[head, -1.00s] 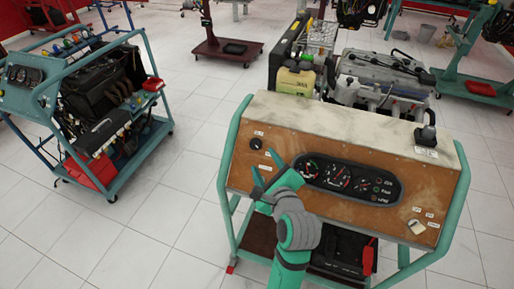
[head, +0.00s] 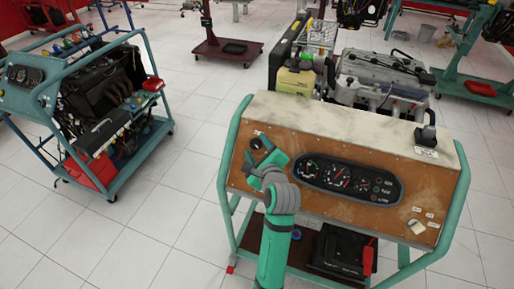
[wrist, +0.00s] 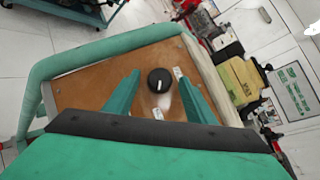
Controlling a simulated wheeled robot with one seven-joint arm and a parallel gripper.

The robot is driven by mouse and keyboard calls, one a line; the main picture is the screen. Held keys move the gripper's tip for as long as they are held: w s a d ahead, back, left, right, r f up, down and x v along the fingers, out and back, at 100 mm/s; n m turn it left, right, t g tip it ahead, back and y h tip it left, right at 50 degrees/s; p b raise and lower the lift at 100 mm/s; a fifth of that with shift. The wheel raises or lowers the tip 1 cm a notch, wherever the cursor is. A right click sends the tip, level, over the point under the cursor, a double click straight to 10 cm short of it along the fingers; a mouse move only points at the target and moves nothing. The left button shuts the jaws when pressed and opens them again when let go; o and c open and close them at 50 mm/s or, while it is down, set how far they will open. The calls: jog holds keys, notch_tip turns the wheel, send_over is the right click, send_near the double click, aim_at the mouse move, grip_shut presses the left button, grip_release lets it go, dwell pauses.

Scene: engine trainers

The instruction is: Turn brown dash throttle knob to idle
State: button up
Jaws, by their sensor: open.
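The throttle knob (head: 256,143) is a small round black knob on the upper left of the brown dash panel (head: 300,196). In the wrist view the knob (wrist: 160,80) shows a white pointer mark on its face. My gripper (head: 262,154) is close in front of the panel at the knob. In the wrist view my gripper's two green fingers (wrist: 160,98) are spread apart, one on each side of the knob with gaps, and do not touch it. Small white labels (wrist: 178,72) sit beside the knob.
A gauge cluster (head: 348,182) is on the panel right of my gripper. The green tube frame (head: 228,160) borders the panel's left side. A lever (head: 426,136) stands on the top right. Another engine trainer (head: 90,100) stands at left, with clear tiled floor between.

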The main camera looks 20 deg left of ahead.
jog(key=c, duration=1)
jog(key=shift+c, duration=0.2)
